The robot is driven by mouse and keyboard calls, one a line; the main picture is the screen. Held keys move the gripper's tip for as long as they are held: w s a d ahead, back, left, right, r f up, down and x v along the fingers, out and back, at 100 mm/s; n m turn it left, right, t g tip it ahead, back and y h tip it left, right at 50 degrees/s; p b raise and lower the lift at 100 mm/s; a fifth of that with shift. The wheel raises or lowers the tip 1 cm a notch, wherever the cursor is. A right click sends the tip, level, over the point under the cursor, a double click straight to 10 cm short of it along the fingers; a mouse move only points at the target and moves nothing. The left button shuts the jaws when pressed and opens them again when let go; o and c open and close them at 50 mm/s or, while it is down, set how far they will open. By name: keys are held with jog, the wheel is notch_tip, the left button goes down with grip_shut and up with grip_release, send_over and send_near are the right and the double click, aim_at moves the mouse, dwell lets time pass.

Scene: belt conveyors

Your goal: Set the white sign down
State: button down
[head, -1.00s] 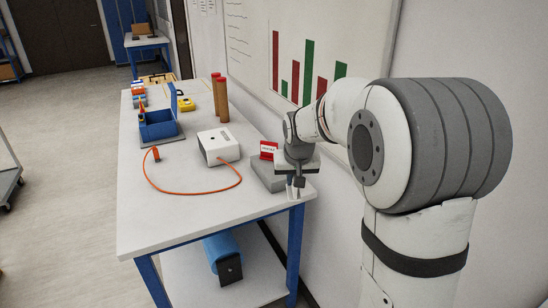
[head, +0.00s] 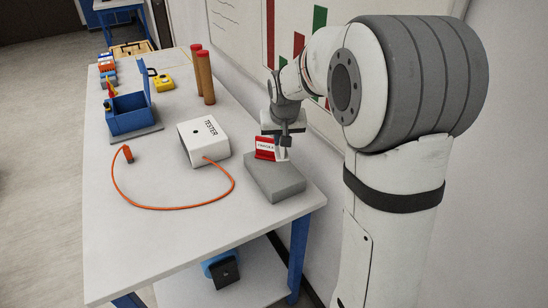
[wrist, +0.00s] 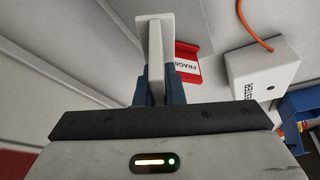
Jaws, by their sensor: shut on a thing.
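My gripper (head: 284,139) is shut on the white sign. In the wrist view the white sign (wrist: 156,50) is a pale, narrow upright piece between the blue-grey fingers (wrist: 157,92). In the head view only a small pale part of the sign (head: 283,153) shows below the gripper, just right of a red sign (head: 264,143) with a white label. The red sign also shows in the wrist view (wrist: 205,50), its label reading "FRAG…". I cannot tell whether the white sign touches anything beneath it.
A grey block (head: 275,179) lies in front of the signs on the white table (head: 160,240). A white tester box (head: 204,142) with an orange cable (head: 150,207) stands to the left. A blue open box (head: 128,116) and two brown cylinders (head: 205,78) are farther back. The wall is close at right.

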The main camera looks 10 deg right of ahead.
aim_at(280, 150)
notch_tip(280, 150, down, 4)
jog(key=shift+f, duration=2)
jog(key=shift+f, duration=0.15)
jog(key=c, duration=1.5)
grip_release()
jog(key=shift+c, duration=0.2)
